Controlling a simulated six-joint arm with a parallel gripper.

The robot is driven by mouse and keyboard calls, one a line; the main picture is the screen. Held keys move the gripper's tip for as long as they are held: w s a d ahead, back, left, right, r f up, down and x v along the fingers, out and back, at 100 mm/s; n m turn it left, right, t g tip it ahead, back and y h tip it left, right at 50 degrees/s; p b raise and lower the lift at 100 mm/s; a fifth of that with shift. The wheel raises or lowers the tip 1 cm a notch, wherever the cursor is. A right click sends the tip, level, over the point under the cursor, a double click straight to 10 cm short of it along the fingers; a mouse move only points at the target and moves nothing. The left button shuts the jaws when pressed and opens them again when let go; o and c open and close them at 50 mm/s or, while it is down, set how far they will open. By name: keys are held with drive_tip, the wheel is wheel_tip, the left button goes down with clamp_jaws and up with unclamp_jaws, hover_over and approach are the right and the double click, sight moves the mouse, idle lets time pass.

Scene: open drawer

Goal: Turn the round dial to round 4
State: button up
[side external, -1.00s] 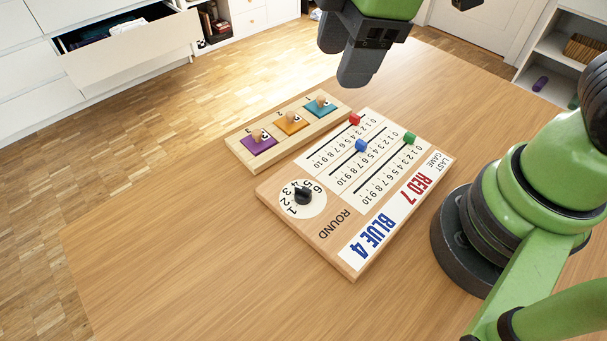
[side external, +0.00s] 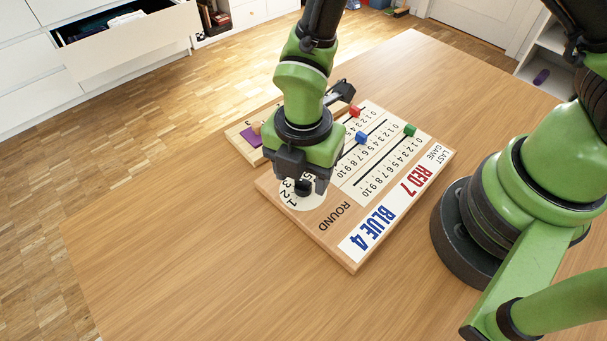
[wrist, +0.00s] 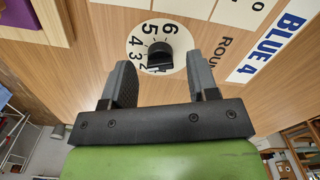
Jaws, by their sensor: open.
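The scoreboard (side external: 330,222) lies flat on the table. Its round white dial (side external: 315,202), numbered 1 to 6, has a black knob (side external: 303,188) at its centre. My gripper (side external: 303,179) points down over the dial and hides part of its numbers in the side view. In the wrist view my gripper (wrist: 160,72) is open, with one finger on each side of the black knob (wrist: 159,58) and a gap on both sides. The numbers 2 to 6 show around the knob there. I cannot tell for certain which number the knob points at.
A wooden board with a purple piece (side external: 250,136) lies behind the scoreboard, partly hidden by my arm. Red (side external: 355,110), blue (side external: 361,138) and green (side external: 410,130) sliders stand on the scoreboard. The table front (side external: 200,270) is clear.

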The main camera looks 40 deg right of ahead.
drive_tip(key=shift+f, duration=0.8)
drive_tip(key=c, duration=0.9)
drive_tip(key=shift+m, duration=0.4)
drive_tip(key=m, duration=0.3)
drive_tip(key=shift+m, duration=1.9)
